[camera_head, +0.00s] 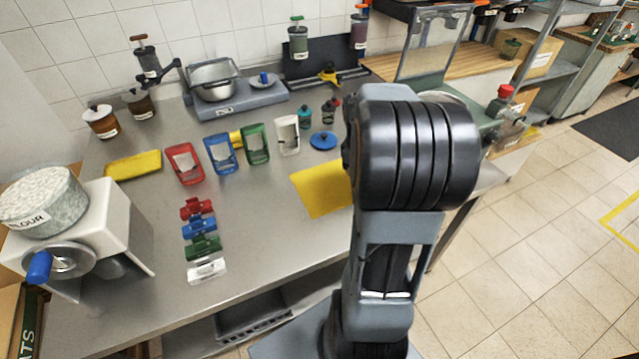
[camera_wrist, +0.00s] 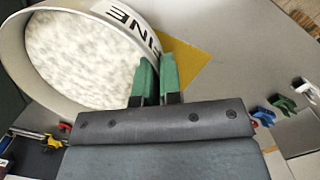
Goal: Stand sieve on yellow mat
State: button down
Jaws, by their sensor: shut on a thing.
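The sieve (camera_wrist: 75,60) is a round pale hoop with a white speckled mesh and a label reading "FINE" on its wall. It fills the upper left of the wrist view. My gripper (camera_wrist: 157,78), with green fingertips, is shut on the sieve's rim and holds it tilted to the camera. The yellow mat (camera_head: 322,188) lies flat on the steel counter in the head view, partly behind my arm. It also shows in the wrist view (camera_wrist: 187,62), beyond the fingertips and partly hidden by the sieve. My arm hides the gripper in the head view.
Red, blue, green and white clips (camera_head: 203,245) stand in a row left of the mat. Coloured framed stands (camera_head: 221,154) and a blue lid (camera_head: 323,140) are behind it. A mill (camera_head: 90,235) stands far left. The counter in front of the mat is clear.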

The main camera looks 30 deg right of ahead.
jog(key=w+a+f, duration=0.2)
jog(key=w, duration=0.1)
jog(key=w+a+f, duration=0.2)
jog(key=f, duration=0.1)
jog(key=w+a+f, duration=0.2)
jog(key=w, duration=0.1)
jog(key=shift+w+f, duration=0.3)
jog(key=shift+w+a+f, duration=0.2)
jog(key=shift+f, duration=0.2)
jog(key=shift+w+a+f+p, duration=0.1)
jog(key=shift+f+p, duration=0.1)
jog(key=shift+f, duration=0.35)
jog(key=shift+w+a+f+p, duration=0.1)
jog(key=shift+f+p, duration=0.05)
jog(key=shift+f, duration=0.35)
jog(key=shift+d+f, duration=0.1)
jog(key=shift+f, duration=0.6)
jog(key=c, duration=1.3)
grip_release()
